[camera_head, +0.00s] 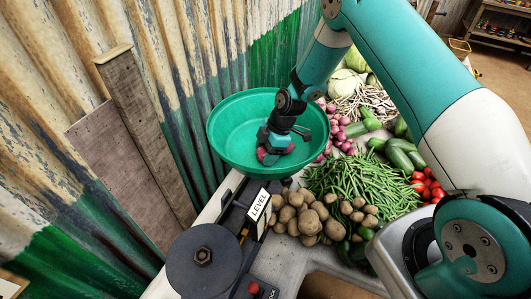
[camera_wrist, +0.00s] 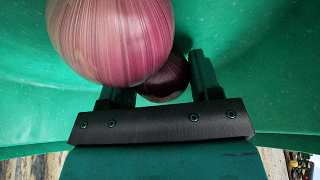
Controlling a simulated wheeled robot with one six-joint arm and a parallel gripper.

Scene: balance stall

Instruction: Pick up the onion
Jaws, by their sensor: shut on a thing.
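A large purple onion (camera_wrist: 110,40) fills the upper left of the wrist view, close to the camera and partly covering the left finger. A darker, smaller-looking onion (camera_wrist: 166,80) shows between the two fingers of my gripper (camera_wrist: 160,90), which is shut on it. The large onion hides part of it. In the head view my gripper (camera_head: 274,148) is down inside the green scale bowl (camera_head: 228,128), with a bit of purple onion (camera_head: 262,154) showing at its lower left. The fingertips are hard to make out there.
The bowl belongs to a scale with a "LEVEL" label (camera_head: 259,206) and a dark round weight (camera_head: 203,258). Potatoes (camera_head: 308,217), green beans (camera_head: 350,183), cucumbers (camera_head: 398,158), tomatoes (camera_head: 428,186) and small onions crowd the right side. A corrugated wall (camera_head: 160,80) stands close on the left.

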